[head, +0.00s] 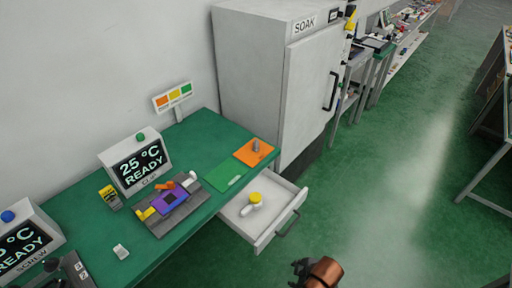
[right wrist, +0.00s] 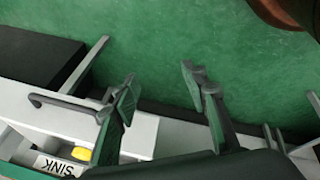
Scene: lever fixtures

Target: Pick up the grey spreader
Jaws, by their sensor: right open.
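My right gripper (head: 301,268) shows in part at the bottom of the head view, over the floor, right of the open drawer and well apart from the grey piece. In the right wrist view its two dark fingers (right wrist: 160,92) are spread wide with nothing between them. The grey piece is not recognisable there. My left gripper is not in view.
An open drawer (head: 237,228) holds a white item with a yellow cap (head: 255,197). The green bench (head: 205,125) carries a grey fixture with a purple block (head: 168,202), displays and a green mat (head: 222,177). A tall SOAK cabinet (head: 255,60) stands behind.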

